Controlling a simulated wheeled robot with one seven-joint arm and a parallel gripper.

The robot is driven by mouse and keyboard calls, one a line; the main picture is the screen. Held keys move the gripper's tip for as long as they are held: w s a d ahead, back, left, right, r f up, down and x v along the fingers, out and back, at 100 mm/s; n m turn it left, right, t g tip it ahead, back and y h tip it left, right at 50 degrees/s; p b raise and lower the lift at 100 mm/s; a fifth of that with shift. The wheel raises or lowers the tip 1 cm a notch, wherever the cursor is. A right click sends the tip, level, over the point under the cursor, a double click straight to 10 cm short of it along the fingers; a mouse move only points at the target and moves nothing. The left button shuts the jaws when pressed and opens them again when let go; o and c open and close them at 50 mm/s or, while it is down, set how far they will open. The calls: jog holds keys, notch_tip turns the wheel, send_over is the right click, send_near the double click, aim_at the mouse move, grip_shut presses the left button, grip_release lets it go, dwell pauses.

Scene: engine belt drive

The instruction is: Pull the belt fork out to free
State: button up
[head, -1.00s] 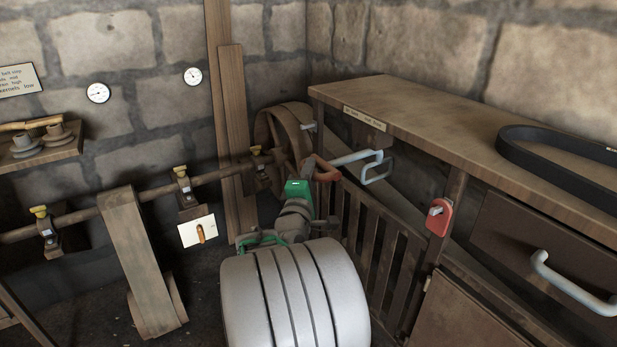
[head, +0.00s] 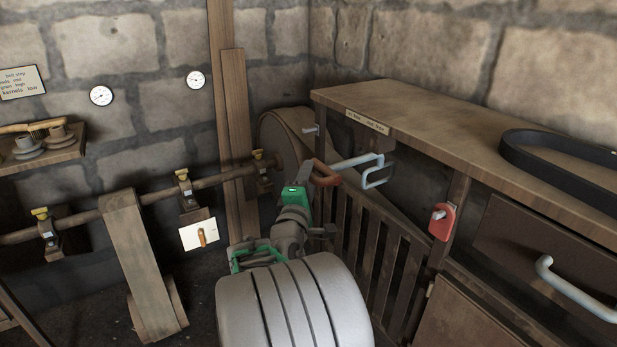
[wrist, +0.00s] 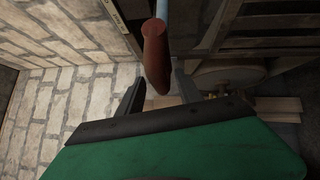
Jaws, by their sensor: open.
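The belt fork (head: 352,162) is a pale blue-grey bar with a bent loop at its right end and a red-brown handle (head: 325,174) at its left end. It sticks out in front of the bench's left end, above the slatted gate. In the wrist view the handle (wrist: 156,55) points down from the top, with its end near the gap between my fingers. My gripper (wrist: 158,92), green with dark fingers, is open. In the head view my gripper (head: 314,186) is at the handle; its fingertips are partly hidden, and contact cannot be told.
A slatted gate (head: 373,232) and wooden bench (head: 430,125) stand right of my arm. A black belt (head: 555,160) lies on the bench. A red plate with a knob (head: 441,221) is on the bench front. A shaft (head: 85,218) and large wheel (head: 277,140) are behind and left.

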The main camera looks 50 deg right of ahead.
jog(key=v, duration=0.7)
jog(key=shift+b, duration=0.3)
jog(key=shift+a, duration=0.15)
jog(key=w+a+r+m+y+p, duration=0.1)
jog(key=w+a+m+y+p, duration=0.3)
jog(key=a+p, duration=0.3)
jog(key=w+a+m+y+p, duration=0.2)
jog(key=w+a+y+p, duration=0.1)
jog(key=a+y+p, duration=0.4)
jog(key=s+a+r+g+y+p, duration=0.2)
jog(key=s+a+y+p, duration=0.1)
jog(key=a, duration=0.8)
jog(key=s+a+r+g+y+p, duration=0.2)
jog(key=s+a+y+p, duration=0.1)
jog(key=a, duration=0.9)
jog(key=shift+s+g+y, duration=0.4)
jog(key=shift+y, duration=0.1)
